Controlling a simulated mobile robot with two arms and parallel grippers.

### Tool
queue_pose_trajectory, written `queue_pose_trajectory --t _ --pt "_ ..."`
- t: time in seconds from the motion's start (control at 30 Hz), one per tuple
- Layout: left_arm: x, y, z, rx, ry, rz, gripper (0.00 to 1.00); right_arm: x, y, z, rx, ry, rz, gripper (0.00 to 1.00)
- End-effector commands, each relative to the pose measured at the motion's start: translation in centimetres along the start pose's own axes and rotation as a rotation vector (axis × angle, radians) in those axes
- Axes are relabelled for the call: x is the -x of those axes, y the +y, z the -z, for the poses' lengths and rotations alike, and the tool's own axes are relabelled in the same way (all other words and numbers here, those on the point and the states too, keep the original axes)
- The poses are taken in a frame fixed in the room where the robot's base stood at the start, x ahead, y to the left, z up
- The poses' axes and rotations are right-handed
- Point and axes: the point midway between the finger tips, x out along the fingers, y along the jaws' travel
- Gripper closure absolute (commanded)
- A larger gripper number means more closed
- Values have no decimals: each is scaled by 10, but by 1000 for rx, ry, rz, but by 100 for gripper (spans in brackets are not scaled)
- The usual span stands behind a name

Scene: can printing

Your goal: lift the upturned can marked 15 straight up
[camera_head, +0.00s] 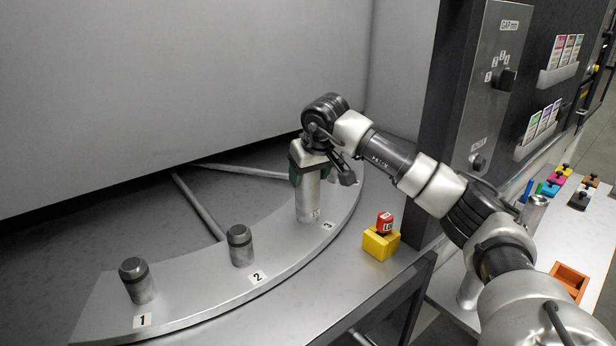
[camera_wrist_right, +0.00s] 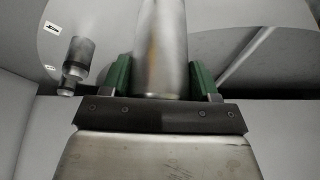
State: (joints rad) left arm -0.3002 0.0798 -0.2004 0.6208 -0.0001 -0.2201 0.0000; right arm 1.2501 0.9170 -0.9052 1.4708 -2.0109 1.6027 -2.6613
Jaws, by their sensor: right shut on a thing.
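A tall silver can (camera_head: 308,203) stands upright at the spot marked 3 on the curved metal plate (camera_head: 190,282). A small mark shows low on its side, too small to read. My right gripper (camera_head: 311,178) is shut around the upper part of the can, coming from above. In the right wrist view the can (camera_wrist_right: 162,45) sits between the two green finger pads (camera_wrist_right: 162,78). Whether its lower edge touches the plate is hard to tell. The peg at 3 is hidden. My left gripper is not in view.
Bare pegs stand at 1 (camera_head: 138,281) and 2 (camera_head: 240,246). A dark control panel (camera_head: 495,85) rises at the right. An orange tray (camera_head: 569,281) lies on the side table.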

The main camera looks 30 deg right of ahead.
Motion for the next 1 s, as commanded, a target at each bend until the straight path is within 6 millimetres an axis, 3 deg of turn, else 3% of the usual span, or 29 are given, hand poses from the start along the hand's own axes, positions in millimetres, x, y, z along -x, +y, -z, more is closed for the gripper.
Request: queue_pose_trajectory --t 0.17,0.7,1.0 --pt "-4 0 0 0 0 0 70 10 0 5 -1 3 1 62" --pt "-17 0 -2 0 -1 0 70 78 -1 33 0 3 0 62" --pt "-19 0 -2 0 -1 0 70 92 0 38 1 1 -1 62"
